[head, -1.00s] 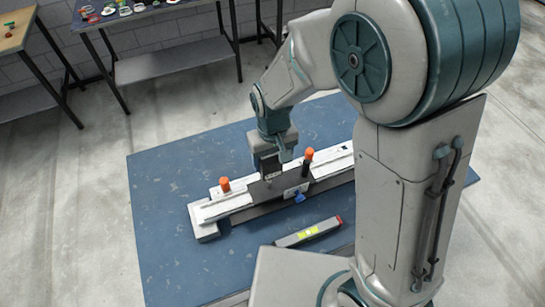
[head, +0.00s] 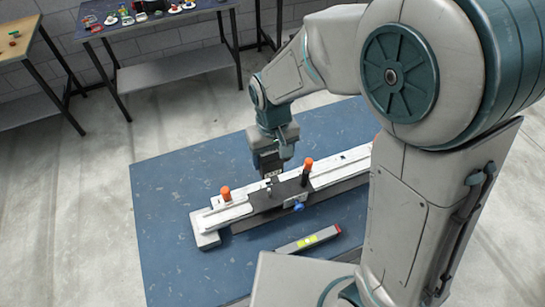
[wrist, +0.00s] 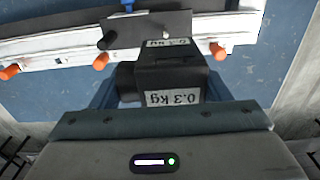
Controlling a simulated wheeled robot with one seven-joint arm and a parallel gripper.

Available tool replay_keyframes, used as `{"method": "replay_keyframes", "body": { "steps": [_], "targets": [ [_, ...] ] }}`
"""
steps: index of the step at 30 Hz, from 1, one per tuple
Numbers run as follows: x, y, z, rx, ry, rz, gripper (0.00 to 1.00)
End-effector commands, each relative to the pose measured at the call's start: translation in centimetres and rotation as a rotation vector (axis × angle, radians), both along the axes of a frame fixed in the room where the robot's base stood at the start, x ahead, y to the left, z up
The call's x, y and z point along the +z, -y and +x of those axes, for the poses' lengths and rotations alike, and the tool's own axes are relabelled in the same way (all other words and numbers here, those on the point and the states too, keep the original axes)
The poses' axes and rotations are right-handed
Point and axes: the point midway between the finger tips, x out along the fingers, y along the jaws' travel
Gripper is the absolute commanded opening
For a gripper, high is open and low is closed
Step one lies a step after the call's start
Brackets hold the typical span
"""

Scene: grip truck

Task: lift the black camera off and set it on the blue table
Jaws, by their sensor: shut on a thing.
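The black camera is a boxy block marked 0.3 kg (wrist: 178,62), in the middle of the wrist view. In the head view it shows as a dark shape under my gripper (head: 269,171). My gripper is shut on it, with a finger on each side in the wrist view. The camera is at the back edge of the black plate (head: 285,191) on the white slider rail (head: 345,161). It appears raised off the plate, but the gap is hard to judge. The blue table (head: 165,245) lies under the rail.
A blue knob (head: 298,207) is on the plate's front side. A grey spirit level (head: 308,239) lies in front. The table's left and back parts are bare.

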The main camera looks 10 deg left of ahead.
Motion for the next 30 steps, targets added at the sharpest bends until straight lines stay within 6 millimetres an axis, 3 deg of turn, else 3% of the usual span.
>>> {"method": "replay_keyframes", "body": {
  "steps": [21,30],
  "targets": [
    [4.4,-0.1,0.1,0.000,0.003,0.003,0.48],
    [5.1,0.0,0.0,0.000,0.001,0.001,0.48]
  ]
}}
